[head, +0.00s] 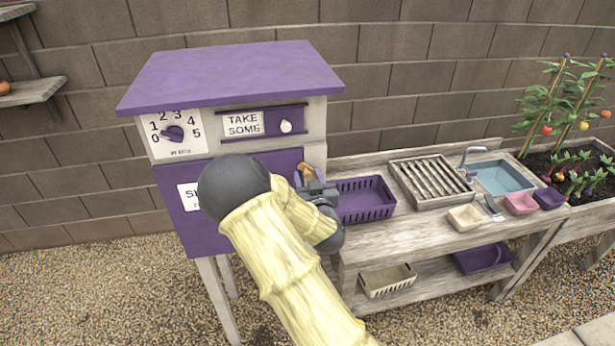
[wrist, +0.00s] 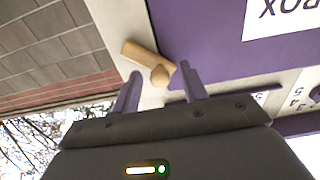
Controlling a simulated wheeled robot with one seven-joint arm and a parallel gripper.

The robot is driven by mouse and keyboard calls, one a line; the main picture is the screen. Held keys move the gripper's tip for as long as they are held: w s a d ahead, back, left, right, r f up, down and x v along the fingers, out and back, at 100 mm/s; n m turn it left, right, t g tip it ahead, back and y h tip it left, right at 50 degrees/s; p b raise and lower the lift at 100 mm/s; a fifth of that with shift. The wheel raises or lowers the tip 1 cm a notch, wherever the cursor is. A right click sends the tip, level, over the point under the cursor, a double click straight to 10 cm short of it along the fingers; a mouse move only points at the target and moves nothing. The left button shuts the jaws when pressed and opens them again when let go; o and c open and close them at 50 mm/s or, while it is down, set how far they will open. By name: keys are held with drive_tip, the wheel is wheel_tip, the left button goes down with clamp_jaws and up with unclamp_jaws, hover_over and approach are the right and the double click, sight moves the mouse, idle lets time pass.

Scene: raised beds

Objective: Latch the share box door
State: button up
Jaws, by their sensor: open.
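The share box (head: 232,78) has a purple roof and a purple door (head: 180,222) that looks closed, its white label partly hidden by my arm. A wooden turning latch (wrist: 140,54) with a round knob (wrist: 159,76) sits on the pale frame at the door's edge. It is tilted, and its knob end reaches the edge of the door (wrist: 205,30); I cannot tell how far it overlaps. In the head view the latch (head: 306,170) is mostly hidden. My gripper (wrist: 160,86) is open, its fingers on either side of the knob; contact is unclear.
A dial (head: 174,133) and a "TAKE SOME" slider (head: 264,122) sit above the door. A wooden bench (head: 420,240) with a purple basket (head: 366,198), slatted rack (head: 432,180) and sink (head: 500,177) stands close on the right. Gravel in front is open.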

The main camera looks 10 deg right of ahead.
clamp_jaws()
drive_tip(key=shift+f+n+b, duration=0.2)
drive_tip(key=shift+n+b, duration=0.1)
drive_tip(key=shift+b, duration=0.1)
drive_tip(key=n+b, duration=0.2)
drive_tip(key=f+n+b, duration=0.1)
drive_tip(key=b, duration=0.1)
drive_tip(key=shift+a+f+n, duration=0.2)
drive_tip(key=shift+a+n, duration=0.15)
drive_tip(key=shift+n, duration=0.05)
drive_tip(key=n+b, duration=0.1)
drive_tip(key=n, duration=0.1)
drive_tip(key=f+n+b, duration=0.1)
drive_tip(key=n+b, duration=0.1)
drive_tip(key=shift+a, duration=0.1)
unclamp_jaws()
